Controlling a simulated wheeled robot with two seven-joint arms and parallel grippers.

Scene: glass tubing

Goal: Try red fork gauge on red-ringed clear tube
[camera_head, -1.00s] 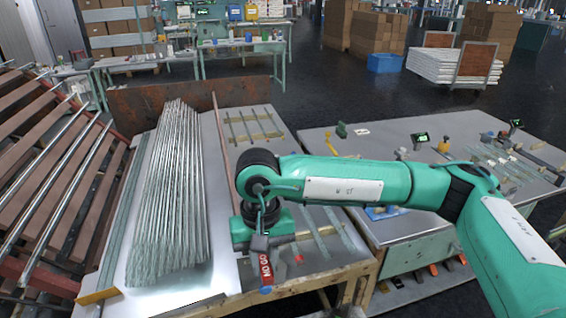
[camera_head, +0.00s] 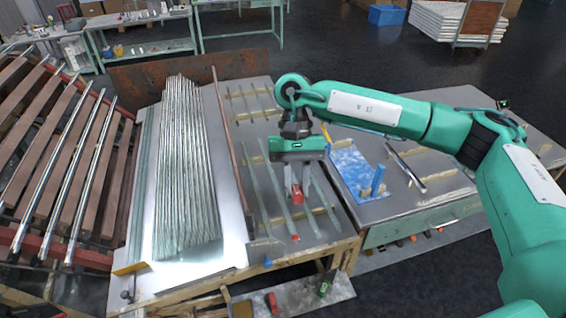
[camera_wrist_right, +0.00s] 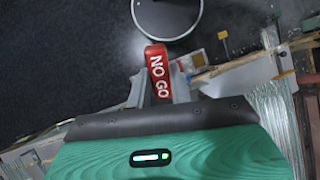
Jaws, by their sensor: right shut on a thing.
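The red fork gauge (camera_wrist_right: 157,75), lettered NO GO, is held between the fingers of my right gripper (camera_wrist_right: 160,92) in the right wrist view. In the head view the right gripper (camera_head: 296,186) points down over the small tube bench, with the red gauge (camera_head: 297,196) at its fingertips. A clear tube (camera_head: 277,192) lies on the bench just left of the gripper, with a red mark (camera_head: 296,237) at its near end. Whether the gauge touches any tube cannot be told. My left gripper is not in view.
Other clear tubes (camera_head: 325,200) lie on wooden strips. A grey table (camera_head: 400,205) with a blue board (camera_head: 350,168) stands to the right.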

